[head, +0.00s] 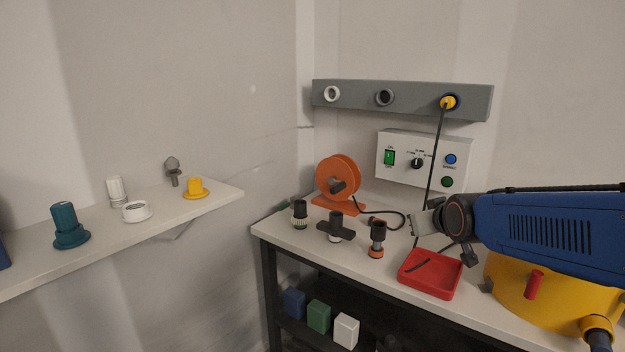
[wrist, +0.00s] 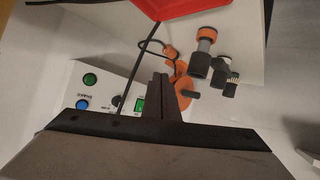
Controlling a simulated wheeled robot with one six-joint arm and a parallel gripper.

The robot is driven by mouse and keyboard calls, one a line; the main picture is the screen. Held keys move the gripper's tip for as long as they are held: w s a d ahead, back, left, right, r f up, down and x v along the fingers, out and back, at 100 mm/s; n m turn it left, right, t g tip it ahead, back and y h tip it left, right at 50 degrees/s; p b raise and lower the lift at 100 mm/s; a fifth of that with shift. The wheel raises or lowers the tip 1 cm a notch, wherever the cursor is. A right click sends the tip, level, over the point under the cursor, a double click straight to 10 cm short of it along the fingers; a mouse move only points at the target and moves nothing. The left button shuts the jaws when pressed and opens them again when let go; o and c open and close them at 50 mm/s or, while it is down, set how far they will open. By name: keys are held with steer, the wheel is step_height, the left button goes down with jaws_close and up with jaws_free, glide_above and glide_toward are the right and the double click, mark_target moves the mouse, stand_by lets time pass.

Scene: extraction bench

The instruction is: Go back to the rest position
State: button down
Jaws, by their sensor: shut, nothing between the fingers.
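My gripper (head: 416,224) is at the end of my blue arm at the right of the head view. It hangs in front of the control box, above the bench and just behind the red tray. In the wrist view my gripper's dark fingers (wrist: 160,98) are together with nothing between them. No rest position is marked in either view.
A red tray (head: 443,289), a connector with an orange ring (head: 377,240), other dark fittings and an orange reel (head: 325,172) stand on the bench. A black cable (head: 435,160) hangs from the yellow plug (head: 448,102) close by my gripper. The left shelf (head: 60,270) holds several fittings.

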steer(key=s+f+m+g, duration=0.1)
steer(key=s+f+g, duration=0.1)
steer(key=s, duration=0.8)
steer(key=s+d+f+g, duration=0.1)
steer(key=s+f+g, duration=0.2)
steer(key=s, duration=0.8)
steer(key=s+d+f+m+g, duration=0.1)
steer(key=s+f+g, duration=0.1)
steer(key=s+f, duration=0.4)
steer(key=s, duration=0.4)
steer(key=shift+s+f+m, duration=0.15)
steer(key=shift+f+m, duration=0.1)
steer(key=shift+m, duration=0.05)
